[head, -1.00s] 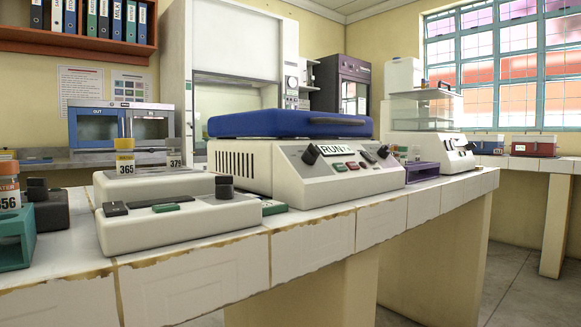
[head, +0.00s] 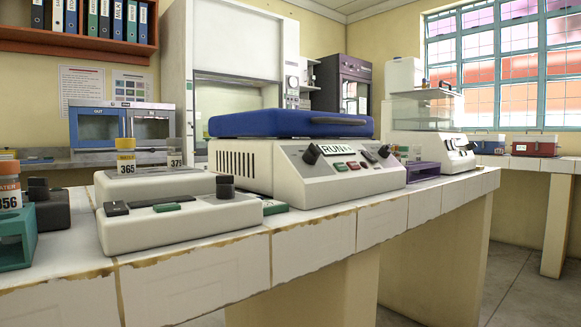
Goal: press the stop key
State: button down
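A white incubator (head: 228,178) with a blue lid (head: 290,124) stands on the tiled bench in the head view. The lid is down. Its sloped front panel carries dark knobs (head: 311,154), a RUN label (head: 338,149) and a row of small red and green keys (head: 352,165). The key markings are too small to read, so I cannot tell which is the stop key. My gripper is not in view.
A smaller white device (head: 180,222) with a black knob and a green key stands nearer, at the left. A numbered bottle (head: 126,157) stands behind it. A teal rack (head: 16,238) is at the left edge. Floor (head: 500,285) shows clear at the right.

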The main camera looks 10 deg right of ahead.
aim_at(353, 165)
jog(key=j+z, duration=0.4)
jog(key=k+j+z, duration=0.15)
jog(key=z, duration=0.25)
jog(key=k+j, duration=0.05)
jog(key=j, duration=0.05)
